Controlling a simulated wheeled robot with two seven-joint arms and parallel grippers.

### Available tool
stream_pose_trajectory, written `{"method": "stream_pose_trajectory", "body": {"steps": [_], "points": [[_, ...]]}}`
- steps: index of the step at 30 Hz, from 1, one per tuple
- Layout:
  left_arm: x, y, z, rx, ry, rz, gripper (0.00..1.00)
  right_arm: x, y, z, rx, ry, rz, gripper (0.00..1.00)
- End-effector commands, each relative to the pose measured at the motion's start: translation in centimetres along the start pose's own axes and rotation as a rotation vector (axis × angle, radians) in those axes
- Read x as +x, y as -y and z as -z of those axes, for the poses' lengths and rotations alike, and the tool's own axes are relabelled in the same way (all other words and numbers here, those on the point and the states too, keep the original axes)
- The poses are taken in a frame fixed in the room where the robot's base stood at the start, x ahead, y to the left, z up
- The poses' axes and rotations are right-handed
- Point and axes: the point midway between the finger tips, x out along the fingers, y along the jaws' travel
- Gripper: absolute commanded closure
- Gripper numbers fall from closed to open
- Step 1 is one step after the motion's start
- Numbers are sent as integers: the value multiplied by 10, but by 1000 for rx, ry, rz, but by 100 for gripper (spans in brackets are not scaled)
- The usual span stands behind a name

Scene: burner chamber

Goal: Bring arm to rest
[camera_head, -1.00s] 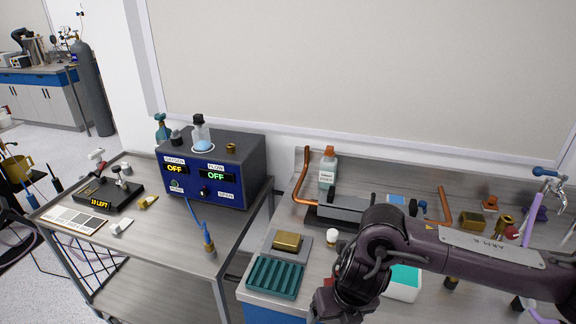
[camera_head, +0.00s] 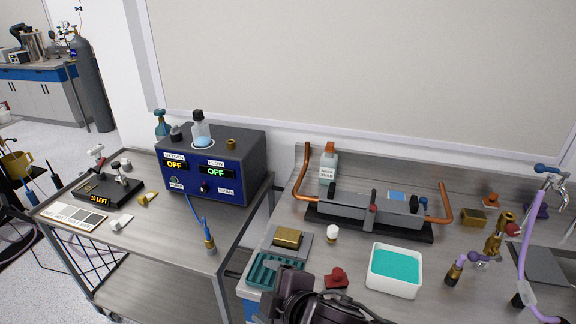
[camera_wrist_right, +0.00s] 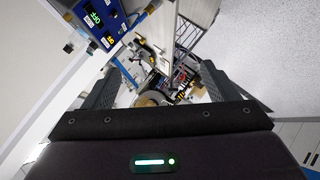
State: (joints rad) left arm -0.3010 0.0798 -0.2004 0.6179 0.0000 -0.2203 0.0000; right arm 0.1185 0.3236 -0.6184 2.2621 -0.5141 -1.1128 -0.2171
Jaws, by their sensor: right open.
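My right arm (camera_head: 312,306) shows at the bottom middle of the head view, folded low in front of the bench edge and covering part of the green ribbed tray (camera_head: 262,270). Its fingertips cannot be made out there. In the right wrist view my right gripper (camera_wrist_right: 158,78) has its two dark fingers spread wide apart, with nothing held between them. Beyond them the blue control box (camera_wrist_right: 98,20) and a blurred clutter appear. My left gripper is not in view.
The bench holds a copper-piped burner chamber (camera_head: 372,215), a white basin with teal liquid (camera_head: 420,287), a red-knobbed piece (camera_head: 337,277) and brass fittings (camera_head: 492,240). The blue control box (camera_head: 212,172) stands on the left cart. The cart's front top (camera_head: 165,237) is mostly clear.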

Motion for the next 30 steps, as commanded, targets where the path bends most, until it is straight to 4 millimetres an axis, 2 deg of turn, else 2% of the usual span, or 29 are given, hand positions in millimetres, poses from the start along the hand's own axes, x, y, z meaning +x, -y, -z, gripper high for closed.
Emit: {"method": "stream_pose_trajectory", "body": {"steps": [1, 3, 6, 9, 15, 20, 26, 30], "points": [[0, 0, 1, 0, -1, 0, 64, -7, 3, -24, 167, 69, 1, 20], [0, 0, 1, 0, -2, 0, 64, -19, 8, -61, 381, 175, -3, 20], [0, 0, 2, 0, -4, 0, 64, -37, 24, -109, 631, 317, -1, 20], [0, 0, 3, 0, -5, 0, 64, -56, 44, -146, 823, 440, 2, 20], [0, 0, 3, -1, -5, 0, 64, -94, 84, -197, 1101, 640, 8, 20], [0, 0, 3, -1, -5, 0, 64, -125, 115, -225, 1277, 783, 9, 20], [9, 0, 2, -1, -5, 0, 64, -79, 150, -258, 1282, 803, 26, 20], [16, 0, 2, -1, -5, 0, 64, -44, 182, -284, 1281, 815, 40, 20]]}}
